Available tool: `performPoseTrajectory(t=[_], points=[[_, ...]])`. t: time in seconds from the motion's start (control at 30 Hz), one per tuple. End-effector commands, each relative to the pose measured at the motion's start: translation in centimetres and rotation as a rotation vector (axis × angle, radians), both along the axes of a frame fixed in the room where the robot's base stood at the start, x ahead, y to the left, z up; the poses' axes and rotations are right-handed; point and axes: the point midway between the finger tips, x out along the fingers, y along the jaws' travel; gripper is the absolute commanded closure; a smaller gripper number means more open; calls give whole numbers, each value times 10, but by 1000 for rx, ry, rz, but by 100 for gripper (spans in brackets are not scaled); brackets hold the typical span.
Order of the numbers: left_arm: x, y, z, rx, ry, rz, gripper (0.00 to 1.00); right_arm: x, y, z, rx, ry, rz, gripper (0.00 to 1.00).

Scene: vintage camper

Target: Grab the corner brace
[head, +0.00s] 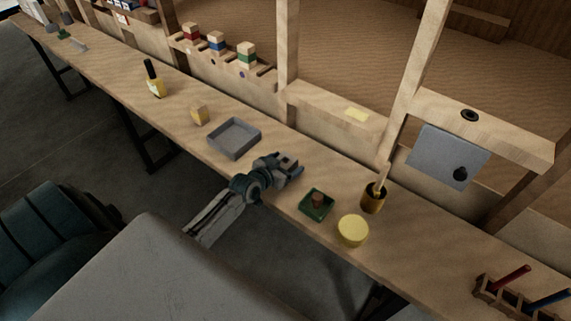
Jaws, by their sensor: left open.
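I cannot surely pick out a corner brace in the head view. My left gripper (290,165) is open over the front part of the long wooden bench, between a grey square tray (218,147) and a small green tray (304,208). The green tray holds a small brown piece (318,197), too small to identify. A small tan block (199,117) sits left of the grey tray. Whether anything lies under or between my left fingers is hidden. My right gripper is out of view.
A yellow bottle (155,85) stands farther left. Wooden posts and a shelf with coloured blocks (216,42) rise along the bench's back edge.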

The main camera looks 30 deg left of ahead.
Motion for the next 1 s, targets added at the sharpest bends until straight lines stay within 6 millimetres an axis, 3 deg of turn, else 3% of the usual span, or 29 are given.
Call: performPoseTrajectory(t=[0.23, 0.5, 0.8, 1.0], points=[[1, 0, -1, 0, 1, 0, 22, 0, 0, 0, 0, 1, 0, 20], [1, 0, -1, 0, 1, 0, 75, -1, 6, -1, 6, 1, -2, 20], [1, 0, 2, 1, -1, 0, 75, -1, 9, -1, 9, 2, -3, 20], [1, 0, 18, 4, -3, -1, 75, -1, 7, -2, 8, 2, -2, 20]])
